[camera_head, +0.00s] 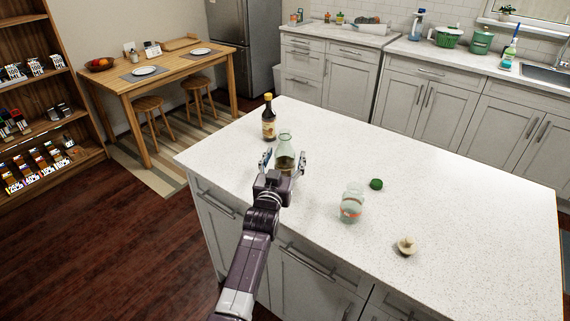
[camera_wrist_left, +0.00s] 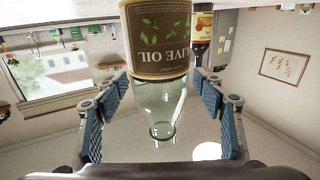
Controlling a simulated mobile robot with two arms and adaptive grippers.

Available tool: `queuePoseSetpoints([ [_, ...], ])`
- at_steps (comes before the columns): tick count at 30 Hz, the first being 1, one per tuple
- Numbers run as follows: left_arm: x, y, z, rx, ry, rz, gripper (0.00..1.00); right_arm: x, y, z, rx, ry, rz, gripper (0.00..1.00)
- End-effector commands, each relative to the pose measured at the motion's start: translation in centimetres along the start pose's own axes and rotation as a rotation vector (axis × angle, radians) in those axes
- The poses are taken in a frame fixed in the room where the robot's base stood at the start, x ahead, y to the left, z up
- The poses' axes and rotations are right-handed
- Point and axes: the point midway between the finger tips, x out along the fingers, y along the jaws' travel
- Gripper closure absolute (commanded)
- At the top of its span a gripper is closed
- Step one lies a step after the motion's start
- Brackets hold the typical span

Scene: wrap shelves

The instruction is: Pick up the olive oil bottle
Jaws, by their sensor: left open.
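The olive oil bottle (camera_head: 285,146) is clear greenish glass and stands upright on the white island counter. In the left wrist view, which is upside down, its "OLIVE OIL" label (camera_wrist_left: 158,42) and glass neck show. My left gripper (camera_head: 284,162) is open, with its fingers to either side of the bottle in the head view. In the left wrist view the gripper (camera_wrist_left: 163,110) shows a clear gap between each finger and the neck. The gripper hides the lower part of the bottle in the head view. My right gripper is not in view.
A dark sauce bottle (camera_head: 269,122) stands just behind and left of the olive oil. A glass jar (camera_head: 350,207), a green round item (camera_head: 376,184) and a pale garlic-like item (camera_head: 406,246) sit to the right. The counter's right side (camera_head: 490,210) is clear.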

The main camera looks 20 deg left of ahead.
Motion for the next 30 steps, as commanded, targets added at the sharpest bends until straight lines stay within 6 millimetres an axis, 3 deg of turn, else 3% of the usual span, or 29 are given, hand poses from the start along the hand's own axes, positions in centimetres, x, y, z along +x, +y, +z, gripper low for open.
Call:
queuePoseSetpoints([
  [2,-0.02,0.00,0.01,0.000,0.000,0.000,0.40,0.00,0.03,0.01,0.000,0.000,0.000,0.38],
  [18,-0.04,0.02,0.03,-0.001,-0.001,0.000,0.99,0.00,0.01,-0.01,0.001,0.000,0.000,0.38],
  [30,0.01,0.03,-0.53,-0.001,0.006,0.000,0.99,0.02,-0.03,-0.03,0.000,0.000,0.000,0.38],
])
